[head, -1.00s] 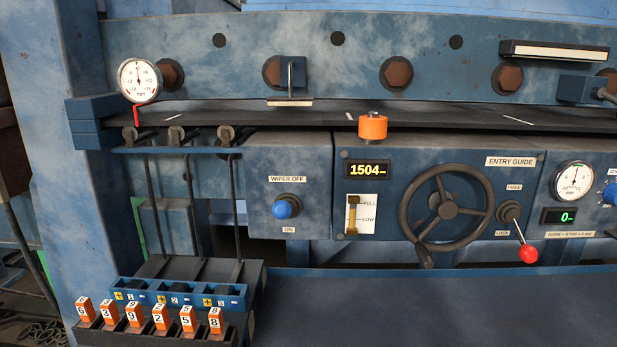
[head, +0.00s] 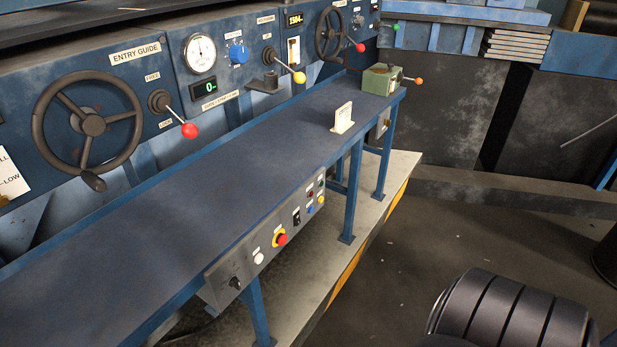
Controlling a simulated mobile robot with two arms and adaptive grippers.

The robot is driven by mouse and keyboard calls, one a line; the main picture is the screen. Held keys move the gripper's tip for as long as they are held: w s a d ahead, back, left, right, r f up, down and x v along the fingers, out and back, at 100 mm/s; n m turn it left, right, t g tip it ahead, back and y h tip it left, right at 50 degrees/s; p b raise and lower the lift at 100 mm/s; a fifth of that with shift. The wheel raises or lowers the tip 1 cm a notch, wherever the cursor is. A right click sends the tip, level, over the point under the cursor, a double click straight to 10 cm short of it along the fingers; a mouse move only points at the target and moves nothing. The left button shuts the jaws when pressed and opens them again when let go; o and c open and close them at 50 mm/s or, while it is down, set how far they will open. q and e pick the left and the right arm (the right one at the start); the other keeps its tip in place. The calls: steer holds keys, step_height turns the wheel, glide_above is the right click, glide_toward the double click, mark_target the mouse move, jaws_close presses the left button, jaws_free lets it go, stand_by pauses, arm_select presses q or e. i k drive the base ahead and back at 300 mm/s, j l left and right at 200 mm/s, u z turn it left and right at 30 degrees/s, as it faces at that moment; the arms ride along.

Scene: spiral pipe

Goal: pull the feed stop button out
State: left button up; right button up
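A red mushroom button on a yellow ring (head: 280,238) sits on a grey control panel (head: 225,273) under the front edge of the long blue table. It looks like the feed stop button, but its label is too small to read. From here I cannot tell whether it is pressed in or out. Neither of my grippers is in view.
The panel also has a white button (head: 259,258), a black knob (head: 235,283) and several small controls. The blue table (head: 215,180) carries a small white sign (head: 342,117) and a green box (head: 380,80). Open floor (head: 430,230) lies right of the table.

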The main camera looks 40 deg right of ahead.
mark_target(283, 240)
steer(key=z, duration=1.1)
